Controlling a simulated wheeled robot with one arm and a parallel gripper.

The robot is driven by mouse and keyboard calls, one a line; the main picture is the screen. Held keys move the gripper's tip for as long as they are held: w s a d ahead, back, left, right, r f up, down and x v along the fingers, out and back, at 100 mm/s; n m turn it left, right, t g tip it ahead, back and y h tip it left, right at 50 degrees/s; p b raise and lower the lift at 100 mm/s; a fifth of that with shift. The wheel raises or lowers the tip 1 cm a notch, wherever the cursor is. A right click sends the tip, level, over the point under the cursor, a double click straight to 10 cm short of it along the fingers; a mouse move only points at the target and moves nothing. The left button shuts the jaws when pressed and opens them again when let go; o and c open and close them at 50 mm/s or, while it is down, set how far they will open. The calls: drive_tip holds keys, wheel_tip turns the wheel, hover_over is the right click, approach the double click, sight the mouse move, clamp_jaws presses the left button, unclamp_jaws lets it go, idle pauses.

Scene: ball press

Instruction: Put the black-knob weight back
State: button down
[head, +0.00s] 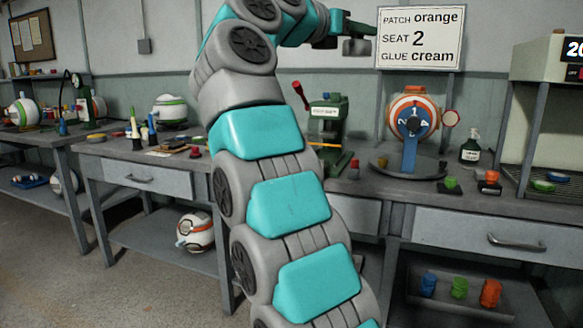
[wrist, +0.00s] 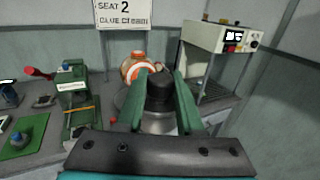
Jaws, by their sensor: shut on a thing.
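The black-knob weight (wrist: 160,88) is between the green fingers of my gripper (wrist: 161,76) in the wrist view. Its black knob is uppermost and a grey part shows below it. In the head view my gripper (head: 343,30) is raised high at the top, left of the sign, with a dark piece at its end. The weight is held in the air, apart from the bench. The place where the weight belongs cannot be made out.
The green press (head: 325,125) with a red handle stands on the bench (head: 385,187). Right of it an orange-and-white ball (head: 425,98) sits in a blue holder. A sign (head: 420,38) hangs behind. A spray bottle (head: 470,150) and small blocks stand at right. A green mat (wrist: 38,132) lies at left.

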sight(364, 43)
drive_tip(key=shift+w+d+f, duration=0.3)
drive_tip(key=shift+w+f, duration=0.05)
drive_tip(key=shift+w, duration=0.1)
drive_tip(key=shift+w+d+f, duration=0.3)
drive_tip(key=shift+w+d, duration=0.05)
drive_tip(key=shift+w, duration=0.15)
drive_tip(key=shift+w+d+f, duration=0.3)
drive_tip(key=shift+w+d, duration=0.05)
drive_tip(key=shift+w, duration=0.1)
drive_tip(key=w+d+f+n+t+y, duration=0.1)
drive_tip(key=w+d+f, duration=0.1)
drive_tip(key=w+f, duration=0.45)
drive_tip(key=w+d+f+n+t+y, duration=0.1)
drive_tip(key=w+d+f+y, duration=0.15)
drive_tip(key=f, duration=0.75)
drive_tip(key=w+d+f+n+t+y, duration=0.1)
drive_tip(key=w+d+f, duration=0.1)
drive_tip(key=w+f, duration=0.55)
drive_tip(key=s+a+f+n+t+y, duration=0.1)
drive_tip(key=a+f+n+y, duration=0.1)
drive_tip(key=f, duration=0.5)
drive_tip(key=s+a+f+n+t+y, duration=0.1)
drive_tip(key=s+a+f+n+y, duration=0.1)
drive_tip(key=f, duration=0.6)
drive_tip(key=s+a+f+n+y, duration=0.2)
drive_tip(key=f+y, duration=0.2)
drive_tip(key=f, duration=0.4)
drive_tip(key=shift+s+a+t+y, duration=0.2)
drive_tip(key=shift+t+y, duration=0.15)
drive_tip(key=shift+t, duration=0.05)
